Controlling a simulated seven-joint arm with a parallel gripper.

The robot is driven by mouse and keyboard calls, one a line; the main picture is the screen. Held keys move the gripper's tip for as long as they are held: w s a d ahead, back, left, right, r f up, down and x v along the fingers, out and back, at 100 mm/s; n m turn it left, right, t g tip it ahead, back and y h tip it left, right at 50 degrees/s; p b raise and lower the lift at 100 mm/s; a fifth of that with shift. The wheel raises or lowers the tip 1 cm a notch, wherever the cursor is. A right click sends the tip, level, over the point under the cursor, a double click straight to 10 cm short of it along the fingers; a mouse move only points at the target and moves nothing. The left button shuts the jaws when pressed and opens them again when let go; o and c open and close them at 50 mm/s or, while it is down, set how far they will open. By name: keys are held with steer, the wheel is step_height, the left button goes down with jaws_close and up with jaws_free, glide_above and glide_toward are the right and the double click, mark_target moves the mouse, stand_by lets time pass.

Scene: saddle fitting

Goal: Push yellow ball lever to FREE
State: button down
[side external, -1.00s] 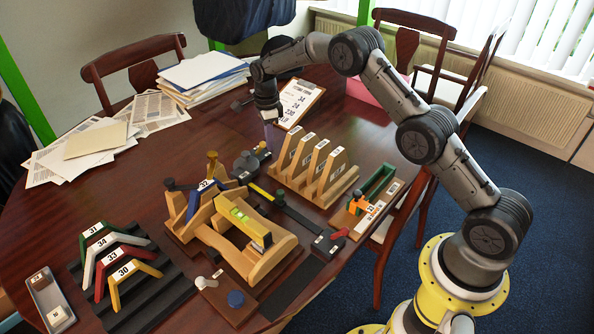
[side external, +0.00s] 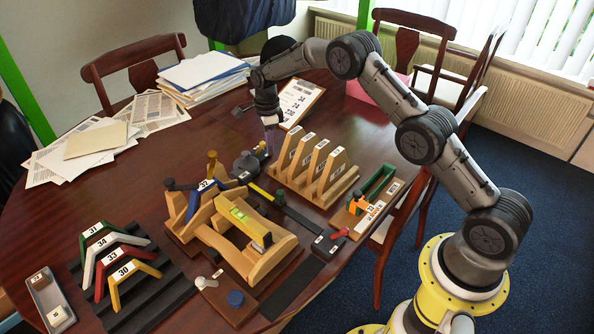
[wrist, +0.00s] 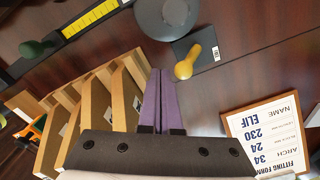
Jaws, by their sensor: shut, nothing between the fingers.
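The yellow ball lever (wrist: 186,66) shows in the wrist view, with its round end toward my gripper and its arm reaching up over a dark plate (wrist: 207,42). That plate has a small white label, too small to read. In the side view I cannot make out the lever. My gripper (wrist: 165,75) has purple fingers pressed together with nothing between them. The fingertips are just left of the yellow ball in the wrist view, and I cannot tell whether they touch it. In the side view my gripper (side external: 269,153) points down beside the dark round base (side external: 246,163).
A wooden rack (side external: 318,172) with several numbered uprights stands close beside my fingers. A clipboard form (side external: 297,101) lies behind it. The wooden saddle stand (side external: 235,225) and a yellow ruler strip (side external: 265,194) are in front.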

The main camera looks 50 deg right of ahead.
steer(key=shift+f, duration=0.3)
steer(key=shift+s, duration=0.2)
stand_by(0.3)
steer(key=shift+s, duration=0.45)
step_height(320, 180, up, 7)
stand_by(0.8)
